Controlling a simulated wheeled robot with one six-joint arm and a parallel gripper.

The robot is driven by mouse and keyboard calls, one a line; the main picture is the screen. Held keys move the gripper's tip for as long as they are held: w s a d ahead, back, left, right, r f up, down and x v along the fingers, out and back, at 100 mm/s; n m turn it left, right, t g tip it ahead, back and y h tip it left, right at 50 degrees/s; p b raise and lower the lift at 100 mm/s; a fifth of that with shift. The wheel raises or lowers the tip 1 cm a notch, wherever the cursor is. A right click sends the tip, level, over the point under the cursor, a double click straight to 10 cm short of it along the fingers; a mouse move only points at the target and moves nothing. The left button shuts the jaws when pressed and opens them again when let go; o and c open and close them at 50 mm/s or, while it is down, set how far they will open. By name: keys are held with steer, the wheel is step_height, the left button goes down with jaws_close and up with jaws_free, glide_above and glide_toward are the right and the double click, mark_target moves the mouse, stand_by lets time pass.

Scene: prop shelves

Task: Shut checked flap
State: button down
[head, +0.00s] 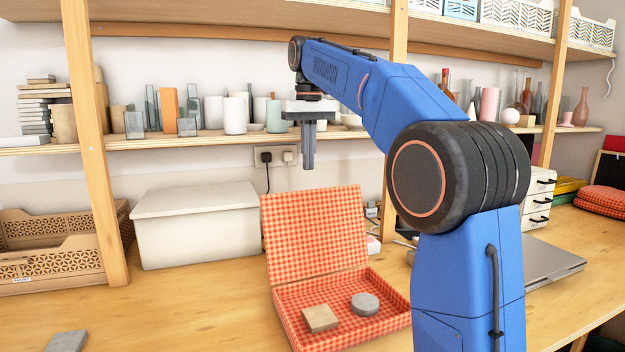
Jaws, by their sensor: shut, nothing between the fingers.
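A box with a red and cream checked pattern stands on the wooden bench in the head view. Its checked flap (314,232) is open, standing up at the back and leaning slightly backward. Inside the box base (378,326) lie a tan square block (320,318) and a grey round disc (364,304). My gripper (308,165) is shut and empty. It points down and appears above the flap's top edge, apart from it. My blue arm hides part of the bench to the right of the box.
A white lidded bin (197,229) stands left of the box, with tan crates (50,262) farther left. A grey laptop (552,264) lies at the right. A shelf (205,139) with blocks and jars runs behind my gripper. The bench in front of the bin is mostly clear.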

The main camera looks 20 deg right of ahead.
steer(key=shift+s+d+f, duration=0.1)
steer(key=shift+s+f, duration=0.85)
steer(key=shift+f, duration=0.25)
steer(key=shift+s+f, duration=0.9)
steer(key=shift+f, duration=0.25)
